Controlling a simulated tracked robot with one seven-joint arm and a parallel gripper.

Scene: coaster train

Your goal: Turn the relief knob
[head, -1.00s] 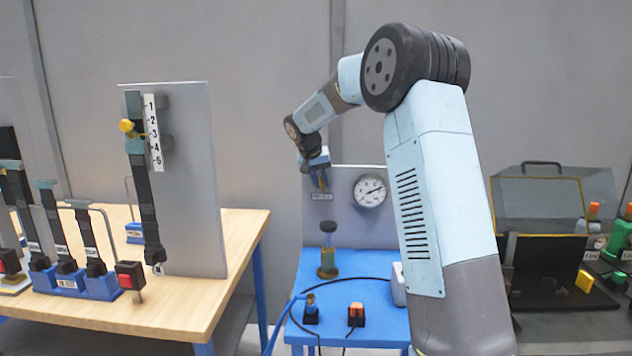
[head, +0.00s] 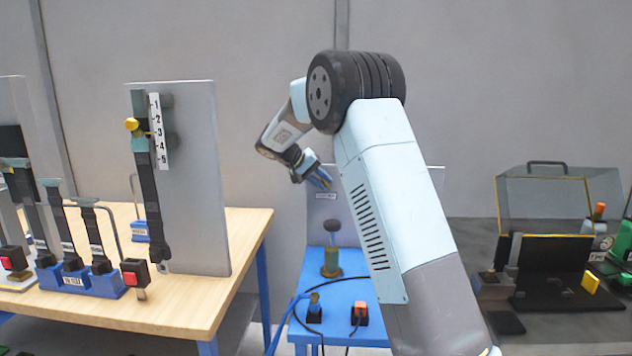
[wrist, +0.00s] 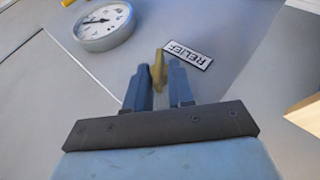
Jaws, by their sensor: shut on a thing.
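The relief knob (wrist: 159,70) is a small yellow piece on the grey panel (head: 320,212), beside a white label reading RELIEF (wrist: 188,54). In the wrist view my gripper (wrist: 160,72) has its two blue fingers on either side of the knob, shut on it. In the head view my gripper (head: 320,182) is at the panel's upper left, tilted down to the right. The knob itself cannot be made out clearly there.
A round pressure gauge (wrist: 103,26) is on the panel near the knob; my arm hides it in the head view. A blue table (head: 338,290) below carries a pump-like post (head: 331,262) and cables. A wooden bench (head: 190,305) stands left, a dark open case (head: 545,265) right.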

